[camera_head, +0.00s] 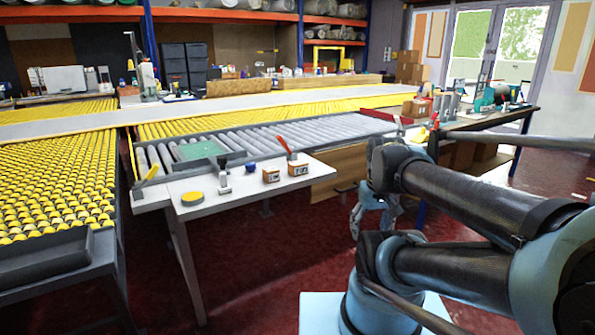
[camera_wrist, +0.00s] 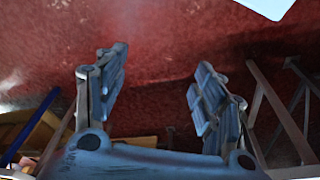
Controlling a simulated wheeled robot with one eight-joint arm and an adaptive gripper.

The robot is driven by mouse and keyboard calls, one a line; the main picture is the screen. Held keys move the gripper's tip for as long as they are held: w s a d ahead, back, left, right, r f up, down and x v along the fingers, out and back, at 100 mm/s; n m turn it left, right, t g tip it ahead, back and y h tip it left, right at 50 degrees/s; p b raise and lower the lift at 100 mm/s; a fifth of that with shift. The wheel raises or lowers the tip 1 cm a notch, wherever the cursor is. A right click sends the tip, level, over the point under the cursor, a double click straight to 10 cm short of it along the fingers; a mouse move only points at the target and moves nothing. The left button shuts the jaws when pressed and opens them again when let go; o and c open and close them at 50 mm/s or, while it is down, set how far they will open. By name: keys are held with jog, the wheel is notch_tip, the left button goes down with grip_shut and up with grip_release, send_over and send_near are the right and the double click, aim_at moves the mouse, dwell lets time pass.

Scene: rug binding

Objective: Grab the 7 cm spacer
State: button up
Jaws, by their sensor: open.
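Two small wooden blocks with pale labels stand near the right end of the white table in the head view: a left block (camera_head: 271,175) and a slightly larger right block (camera_head: 298,168). Their labels are too small to read, so I cannot tell which is the 7 cm spacer. My gripper (camera_head: 374,218) hangs to the right of the table, apart from both blocks. In the wrist view my gripper (camera_wrist: 162,65) is open, with nothing between its fingers and the red floor beyond. Neither block is recognisable in the wrist view.
The white table (camera_head: 235,196) also holds a yellow round item (camera_head: 192,198), a small metal-and-black device (camera_head: 224,179), a blue item (camera_head: 251,168) and a red-handled tool (camera_head: 285,145) by the right block. Roller conveyors (camera_head: 270,140) lie behind. Red floor (camera_head: 265,265) is open in front.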

jog(key=w+a+r+n, duration=0.3)
jog(key=w+r+n, duration=0.3)
jog(key=w+r, duration=0.25)
notch_tip(320, 180, up, 13)
jog(key=n+g, duration=0.2)
jog(key=n, duration=1.6)
send_over(298, 162)
notch_tip(298, 162, down, 16)
jog(key=shift+s+f, duration=0.1)
jog(key=shift+s, duration=0.05)
jog(key=c, duration=1.2)
